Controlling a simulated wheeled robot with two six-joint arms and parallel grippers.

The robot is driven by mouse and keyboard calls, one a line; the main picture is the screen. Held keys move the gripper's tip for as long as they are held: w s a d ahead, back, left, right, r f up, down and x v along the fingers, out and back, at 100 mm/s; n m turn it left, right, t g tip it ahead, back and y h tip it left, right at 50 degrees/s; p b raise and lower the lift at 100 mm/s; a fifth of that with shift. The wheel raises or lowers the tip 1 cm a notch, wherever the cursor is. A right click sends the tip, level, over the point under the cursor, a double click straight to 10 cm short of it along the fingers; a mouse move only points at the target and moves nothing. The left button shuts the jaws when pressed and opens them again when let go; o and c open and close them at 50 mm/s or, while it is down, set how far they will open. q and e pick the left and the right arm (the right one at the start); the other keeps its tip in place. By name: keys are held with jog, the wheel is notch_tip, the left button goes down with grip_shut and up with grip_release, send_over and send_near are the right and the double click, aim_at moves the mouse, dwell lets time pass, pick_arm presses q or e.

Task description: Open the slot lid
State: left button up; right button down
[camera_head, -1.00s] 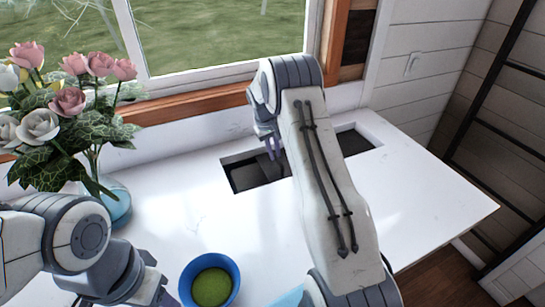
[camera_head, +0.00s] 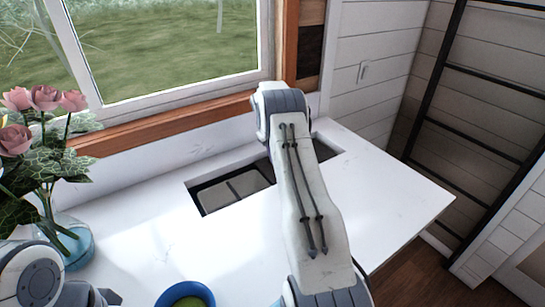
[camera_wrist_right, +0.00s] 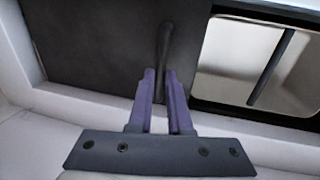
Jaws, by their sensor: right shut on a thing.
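The slot (camera_head: 230,190) is a long recess in the white counter by the window. Its left part is uncovered in the head view and shows pale compartments with a dark divider. The dark lid (camera_wrist_right: 85,45) with a bar handle (camera_wrist_right: 167,40) fills the left of the right wrist view; the uncovered opening (camera_wrist_right: 235,55) lies to its right. My right gripper (camera_wrist_right: 160,75) is shut on the lid's handle, its purple fingers on either side of the bar. In the head view my right arm hides this gripper and most of the lid. My left gripper's fingers are out of view; only part of that arm shows.
A blue bowl with green contents (camera_head: 187,296) stands at the front of the counter (camera_head: 385,190). A glass vase (camera_head: 70,242) of roses stands at the left. The window is behind the slot. The counter right of my right arm is clear.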

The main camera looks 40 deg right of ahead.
jog(key=c, duration=0.8)
grip_release()
jog(key=shift+c, duration=0.2)
notch_tip(320, 180, up, 10)
jog(key=a+b, duration=0.2)
jog(key=b, duration=0.1)
jog(key=shift+w+r, duration=0.15)
jog(key=shift+r, duration=0.05)
